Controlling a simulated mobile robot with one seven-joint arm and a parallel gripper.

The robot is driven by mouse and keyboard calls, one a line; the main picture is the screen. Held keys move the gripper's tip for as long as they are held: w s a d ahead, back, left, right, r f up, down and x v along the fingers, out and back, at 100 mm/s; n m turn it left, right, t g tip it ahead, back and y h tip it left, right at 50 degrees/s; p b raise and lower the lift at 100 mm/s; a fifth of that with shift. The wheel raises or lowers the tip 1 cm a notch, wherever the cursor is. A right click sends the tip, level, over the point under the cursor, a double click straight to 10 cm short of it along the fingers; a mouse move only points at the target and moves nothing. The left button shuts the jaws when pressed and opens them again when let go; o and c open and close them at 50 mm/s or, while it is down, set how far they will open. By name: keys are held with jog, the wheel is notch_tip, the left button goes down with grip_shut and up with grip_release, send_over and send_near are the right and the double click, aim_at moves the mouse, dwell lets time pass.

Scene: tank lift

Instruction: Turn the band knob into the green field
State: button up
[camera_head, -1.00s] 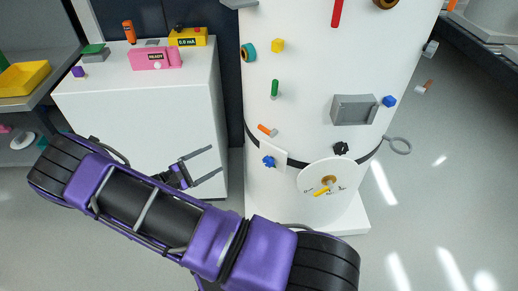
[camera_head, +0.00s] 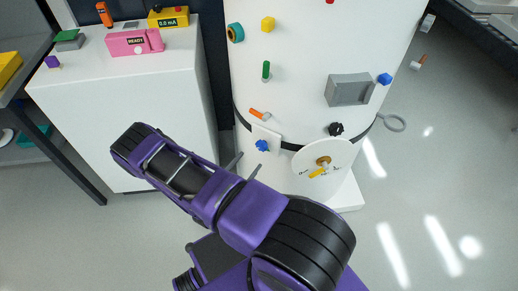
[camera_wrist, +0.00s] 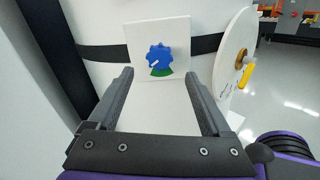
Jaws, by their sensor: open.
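The band knob (camera_wrist: 160,55) is a blue lobed knob on a white square plate (camera_wrist: 138,34), fixed on the black band of the white tank. A green field (camera_wrist: 160,72) shows at the knob's lower edge in the wrist view. A short white mark on the knob points to the lower left, outside the middle of the green. In the head view the knob (camera_head: 262,145) sits on the tank's lower left. My gripper (camera_wrist: 160,78) is open and empty, its fingers to either side of and below the knob, apart from it. In the head view its fingers (camera_head: 245,166) are partly hidden.
A round white dial (camera_head: 335,158) with a yellow handle sits right of the knob; it also shows in the wrist view (camera_wrist: 232,65). An orange peg (camera_head: 260,114) sticks out just above the plate. A white cabinet (camera_head: 120,110) stands at left.

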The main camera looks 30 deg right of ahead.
aim_at(260, 148)
jog(key=x, duration=0.8)
jog(key=shift+c, duration=0.3)
jog(key=shift+a, duration=0.1)
grip_shut()
jog(key=shift+n+b, duration=0.4)
jog(key=n+b, duration=0.1)
jog(key=n, duration=0.2)
jog(key=shift+f+n+b, duration=0.1)
jog(key=shift+n+b, duration=0.3)
jog(key=n+b, duration=0.1)
jog(key=n, duration=0.5)
jog(key=shift+n, duration=0.3)
